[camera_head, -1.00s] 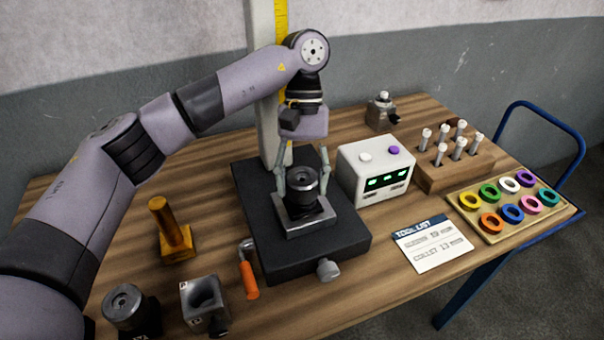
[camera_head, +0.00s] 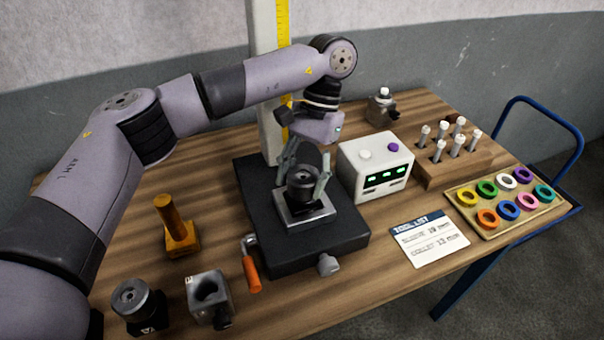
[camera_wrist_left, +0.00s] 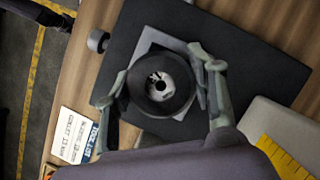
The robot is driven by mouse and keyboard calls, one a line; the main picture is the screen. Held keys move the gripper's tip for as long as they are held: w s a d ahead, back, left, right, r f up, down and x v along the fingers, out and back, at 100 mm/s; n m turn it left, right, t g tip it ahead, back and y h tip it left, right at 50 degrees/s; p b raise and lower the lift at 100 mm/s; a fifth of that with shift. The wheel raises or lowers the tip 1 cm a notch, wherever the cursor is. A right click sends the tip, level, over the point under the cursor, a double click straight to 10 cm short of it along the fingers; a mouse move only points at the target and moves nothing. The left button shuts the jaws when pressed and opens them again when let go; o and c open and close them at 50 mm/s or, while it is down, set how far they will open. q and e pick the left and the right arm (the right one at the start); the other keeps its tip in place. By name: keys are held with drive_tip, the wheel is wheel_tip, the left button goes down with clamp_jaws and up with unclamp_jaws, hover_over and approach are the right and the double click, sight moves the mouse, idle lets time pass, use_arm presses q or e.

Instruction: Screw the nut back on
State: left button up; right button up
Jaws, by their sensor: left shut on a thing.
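The dark round nut (camera_head: 302,182) sits at the top of the holder on the grey square plate (camera_head: 308,219), on the black base (camera_head: 262,215). My left gripper (camera_head: 304,180) comes down over it, with one finger on each side. In the left wrist view the nut (camera_wrist_left: 160,85) shows as a dark ring with a bright, slotted centre. There the left gripper (camera_wrist_left: 163,88) is shut on its rim. The holder below the nut is mostly hidden. My right gripper is not in view.
A white box with green displays (camera_head: 376,168) stands close to the right of the base. A tray of coloured rings (camera_head: 506,202) is at right.

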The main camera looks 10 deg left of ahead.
use_arm(q)
drive_tip(key=shift+w+r, duration=0.2)
drive_tip(key=shift+r, duration=0.1)
drive_tip(key=shift+m+t+y, duration=0.4)
drive_tip(key=shift+m, duration=0.8)
drive_tip(key=o, duration=0.9)
drive_tip(key=shift+d, duration=0.1)
drive_tip(key=shift+o, duration=1.4)
drive_tip(key=shift+w+d+f, duration=0.1)
drive_tip(key=shift+f, duration=0.1)
drive_tip(key=shift+o, duration=0.7)
